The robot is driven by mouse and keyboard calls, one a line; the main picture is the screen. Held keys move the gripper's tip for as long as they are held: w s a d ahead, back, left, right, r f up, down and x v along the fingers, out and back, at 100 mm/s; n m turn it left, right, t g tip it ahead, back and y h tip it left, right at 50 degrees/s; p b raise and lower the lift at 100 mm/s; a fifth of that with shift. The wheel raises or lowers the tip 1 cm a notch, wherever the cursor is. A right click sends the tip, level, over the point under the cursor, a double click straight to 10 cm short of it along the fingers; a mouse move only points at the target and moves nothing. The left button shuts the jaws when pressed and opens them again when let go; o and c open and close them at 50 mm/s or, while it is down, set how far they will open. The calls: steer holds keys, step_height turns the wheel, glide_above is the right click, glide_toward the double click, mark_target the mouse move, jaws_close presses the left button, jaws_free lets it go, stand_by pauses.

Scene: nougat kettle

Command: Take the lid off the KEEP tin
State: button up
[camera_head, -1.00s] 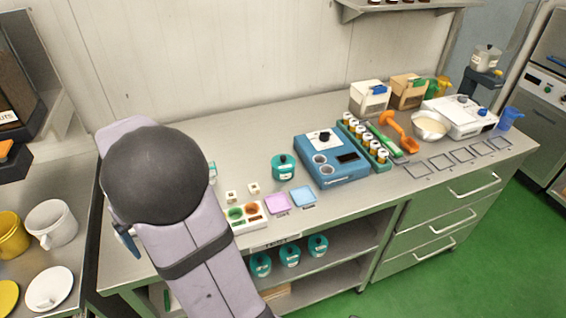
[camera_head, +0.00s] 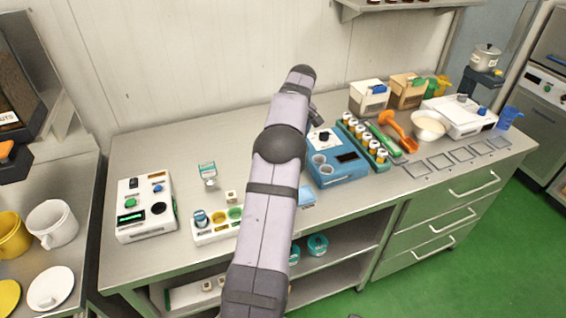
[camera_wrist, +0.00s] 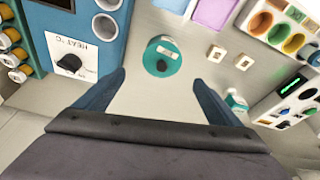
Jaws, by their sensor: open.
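A teal tin (camera_wrist: 162,57) with a pale label and a dark knob on its lid stands on the steel counter in the wrist view. The label is too small to read, so I cannot tell whether it says KEEP. The lid appears to be on. My gripper (camera_wrist: 160,77) is open and empty, its two blue fingers spread wide, with the tin ahead of them and between their lines, apart from both. In the head view my arm hides this tin and the gripper. Another teal tin (camera_head: 318,245) stands on the shelf below the counter, with one beside it partly hidden.
A blue heater unit (camera_head: 338,170) stands beside the vial rack (camera_head: 366,145). A white device (camera_head: 146,206) with buttons is at the left. A tray with coloured wells (camera_wrist: 283,27) and two small pale blocks (camera_wrist: 216,54) are near the tin. The back-left counter is clear.

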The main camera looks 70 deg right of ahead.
steer(key=shift+p+x, duration=0.45)
steer(key=shift+x, duration=0.65)
steer(key=shift+a+f+p, duration=0.15)
steer(key=shift+f+p, duration=0.25)
steer(key=shift+p, duration=0.05)
steer(key=shift+a+p+x, duration=0.15)
steer(key=shift+p+x, duration=0.4)
steer(key=shift+x, duration=0.55)
steer(key=shift+a+p+x, duration=0.2)
steer(key=shift+p+x, duration=0.35)
steer(key=shift+x, duration=0.55)
steer(key=shift+s+d, duration=0.15)
steer(key=shift+d, duration=0.05)
steer(key=c, duration=1.1)
